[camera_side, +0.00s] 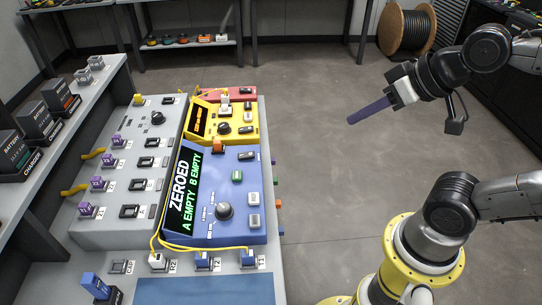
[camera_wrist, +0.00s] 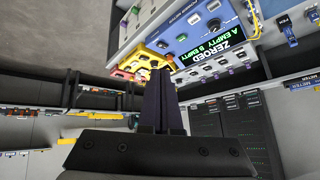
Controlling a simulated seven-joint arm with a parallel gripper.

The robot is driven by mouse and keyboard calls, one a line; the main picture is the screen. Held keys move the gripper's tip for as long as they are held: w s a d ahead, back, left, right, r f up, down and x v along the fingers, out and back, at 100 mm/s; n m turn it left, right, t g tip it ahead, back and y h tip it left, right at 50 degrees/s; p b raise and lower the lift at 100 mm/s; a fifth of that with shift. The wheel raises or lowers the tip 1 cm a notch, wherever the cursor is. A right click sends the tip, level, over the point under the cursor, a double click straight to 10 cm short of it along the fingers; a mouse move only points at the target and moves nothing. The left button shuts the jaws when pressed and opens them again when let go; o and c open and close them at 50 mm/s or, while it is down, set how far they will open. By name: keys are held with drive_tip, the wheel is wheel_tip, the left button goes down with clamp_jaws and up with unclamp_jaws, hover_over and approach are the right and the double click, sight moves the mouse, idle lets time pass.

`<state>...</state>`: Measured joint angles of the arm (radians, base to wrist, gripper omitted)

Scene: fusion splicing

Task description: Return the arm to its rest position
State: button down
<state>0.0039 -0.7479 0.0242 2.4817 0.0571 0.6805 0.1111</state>
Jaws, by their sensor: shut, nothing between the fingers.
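My gripper (camera_side: 352,121) is at the upper right of the side view, raised over open floor to the right of the workbench. Its long purple fingers are together, with nothing seen between them. In the wrist view the gripper's dark fingers (camera_wrist: 160,75) point up from the bottom middle, side by side. The blue device (camera_side: 228,180) on the bench has a display reading "ZEROED" and "A EMPTY B EMPTY"; it also shows in the wrist view (camera_wrist: 190,32). My gripper is well apart from it and touches nothing.
The grey bench (camera_side: 282,284) holds a yellow device (camera_side: 238,135), a red device (camera_side: 243,93) and a grey panel (camera_side: 100,230). A shelf with black battery boxes (camera_side: 32,118) stands at left. A cable spool (camera_side: 405,32) stands at the back. The floor (camera_side: 320,175) between bench and arm is clear.

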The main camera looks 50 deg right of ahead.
drive_tip(key=s+f, duration=0.1)
drive_tip(key=s+n+g, duration=0.1)
drive_tip(key=s, duration=0.1)
drive_tip(key=s+f+g, duration=0.1)
drive_tip(key=shift+s+d+f+n, duration=0.15)
drive_tip(key=shift+d+f+n, duration=0.15)
drive_tip(key=shift+d+f, duration=0.1)
idle(0.4)
